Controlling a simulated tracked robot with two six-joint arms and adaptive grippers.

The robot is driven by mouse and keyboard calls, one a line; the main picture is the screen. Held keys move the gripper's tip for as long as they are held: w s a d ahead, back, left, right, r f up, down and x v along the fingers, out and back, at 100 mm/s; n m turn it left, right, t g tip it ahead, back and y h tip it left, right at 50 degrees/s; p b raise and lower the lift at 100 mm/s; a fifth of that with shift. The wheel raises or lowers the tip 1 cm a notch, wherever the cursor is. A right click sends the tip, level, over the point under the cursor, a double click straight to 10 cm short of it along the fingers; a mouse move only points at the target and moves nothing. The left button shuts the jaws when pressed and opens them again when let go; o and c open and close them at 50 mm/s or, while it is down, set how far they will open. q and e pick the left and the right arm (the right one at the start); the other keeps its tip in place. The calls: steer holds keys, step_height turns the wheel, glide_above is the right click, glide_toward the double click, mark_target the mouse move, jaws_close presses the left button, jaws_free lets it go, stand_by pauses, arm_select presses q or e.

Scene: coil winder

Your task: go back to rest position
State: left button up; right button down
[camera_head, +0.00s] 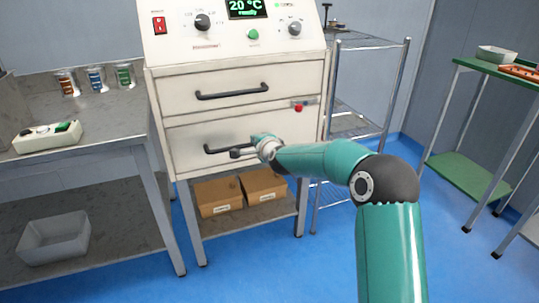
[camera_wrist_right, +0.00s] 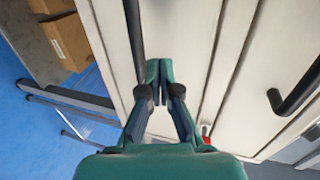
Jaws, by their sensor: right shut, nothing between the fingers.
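My right arm reaches forward from the lower right in the head view. Its gripper (camera_head: 240,151) is in front of the lower drawer of the white machine, close to the right end of the lower drawer's black handle (camera_head: 222,149). In the right wrist view the gripper (camera_wrist_right: 158,66) is shut with its fingertips together and nothing between them. The lower handle (camera_wrist_right: 134,40) passes just left of the fingertips there; I cannot tell whether they touch. Both drawers look closed. My left gripper does not show in either view.
The upper drawer handle (camera_head: 232,91) and a red button (camera_head: 298,107) are above the gripper. Two cardboard boxes (camera_head: 218,197) lie on the shelf below. A wire rack (camera_head: 398,85) stands right of the machine, a green table (camera_head: 474,68) farther right. Blue floor (camera_head: 310,262) is open in front.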

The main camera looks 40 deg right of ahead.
steer(key=v, duration=0.8)
steer(key=s+a+f+n+g+y, duration=0.25)
steer(key=a+f, duration=0.35)
steer(key=f, duration=0.4)
steer(key=s+a+f+n+g+y, duration=0.1)
steer(key=s+a+f+g, duration=0.15)
steer(key=a+f, duration=0.55)
steer(key=s+a+f+n+g+y, duration=0.1)
steer(key=s+a+f+n+y, duration=0.3)
steer(key=f, duration=0.8)
steer(key=s+a+f+n+g, duration=0.35)
steer(key=s+a+f, duration=0.25)
steer(key=s, duration=0.4)
steer(key=s+a+f+n+g, duration=0.35)
steer(key=s+a+f, duration=0.2)
steer(key=s, duration=0.55)
step_height(320, 180, up, 32)
steer(key=s+a+n+p, duration=0.1)
steer(key=n+p, duration=0.3)
steer(key=p, duration=2.7)
steer(key=shift+s+r+n+y+p, duration=0.2)
steer(key=shift+s+n+y+p, duration=0.15)
steer(key=shift+s, duration=0.5)
